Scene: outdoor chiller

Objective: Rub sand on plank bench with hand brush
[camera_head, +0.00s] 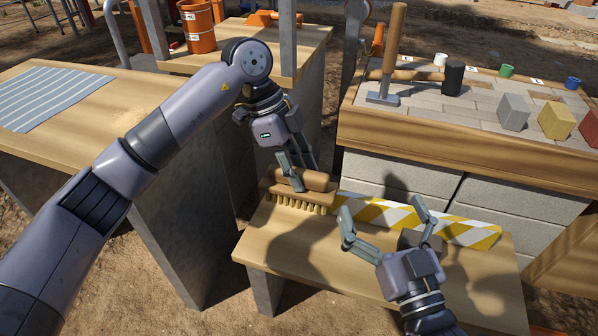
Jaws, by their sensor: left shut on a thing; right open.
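The hand brush (318,199) has a wooden body and pale yellowish bristles pointing down. My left gripper (304,182) is shut on it from above. The brush is at the far left end of the plank bench (290,247), with its bristles at or just above the wood; I cannot tell if they touch. My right gripper (386,222) is open and empty over the middle of the bench, right of the brush. Shadows of my arms darken the bench top. I cannot make out sand on it.
A yellow-and-white striped strip (470,233) runs along the bench's back. Behind stands a block-walled table with a mallet (453,78), a hammer (383,98) and coloured blocks (555,120). A table at left bears a striped cloth (45,98); an orange bucket (198,28) stands behind.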

